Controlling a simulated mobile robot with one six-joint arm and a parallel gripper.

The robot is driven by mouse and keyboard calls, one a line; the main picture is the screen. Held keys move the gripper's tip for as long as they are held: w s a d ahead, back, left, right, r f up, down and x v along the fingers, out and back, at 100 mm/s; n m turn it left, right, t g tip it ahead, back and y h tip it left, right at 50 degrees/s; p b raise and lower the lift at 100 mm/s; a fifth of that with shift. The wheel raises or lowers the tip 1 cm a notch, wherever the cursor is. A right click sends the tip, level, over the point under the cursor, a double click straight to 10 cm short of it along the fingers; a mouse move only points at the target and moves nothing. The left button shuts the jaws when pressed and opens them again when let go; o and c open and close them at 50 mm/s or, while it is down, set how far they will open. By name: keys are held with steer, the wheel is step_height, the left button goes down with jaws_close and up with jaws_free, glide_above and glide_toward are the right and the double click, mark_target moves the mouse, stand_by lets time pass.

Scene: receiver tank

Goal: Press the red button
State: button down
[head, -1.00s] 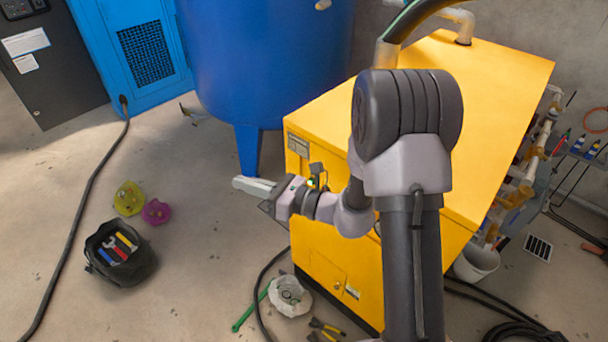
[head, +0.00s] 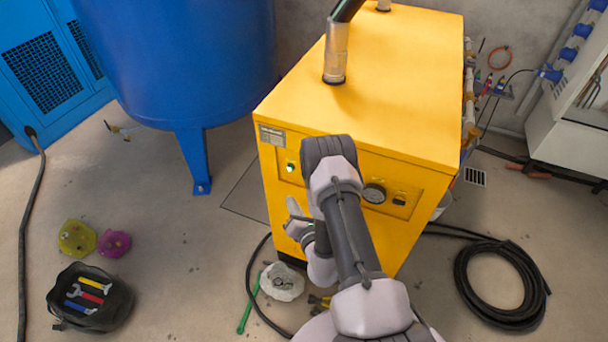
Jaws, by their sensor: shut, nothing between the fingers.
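The yellow machine (head: 420,130) stands in the middle, with its front panel facing me. The panel shows a green lit spot (head: 290,166) at the left, a round gauge (head: 374,193) and a small dark control (head: 399,198) to the right. I cannot make out a red button; my arm hides the middle of the panel. My gripper (head: 293,208) is shut and empty, in front of the machine's left part, below the green spot, its tip pointing up and left. I cannot tell whether it touches the panel.
A blue tank (head: 180,60) on legs stands left of the machine. A black tool bag (head: 120,308), a yellow bowl-like item (head: 76,238), a magenta one (head: 114,243) and a whitish bag (head: 283,281) lie on the floor. A coiled black hose (head: 470,285) lies at right.

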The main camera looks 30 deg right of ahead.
steer(key=shift+w, duration=0.1)
steer(key=w+d+b, duration=0.1)
steer(key=w+d, duration=0.4)
steer(key=d, duration=0.1)
steer(key=shift+w+d, duration=0.15)
steer(key=shift+d, duration=0.25)
steer(key=shift+w+d+b, duration=0.1)
steer(key=shift+b, duration=0.25)
stand_by(1.5)
steer(key=shift+w+d, duration=0.15)
steer(key=shift+d, duration=0.1)
steer(key=shift+w+d+b, duration=0.3)
steer(key=shift+d, duration=0.05)
stand_by(0.8)
steer(key=shift+s+a, duration=0.1)
steer(key=shift+a, duration=0.05)
steer(key=shift+s+a, duration=0.45)
steer(key=shift+a, duration=0.1)
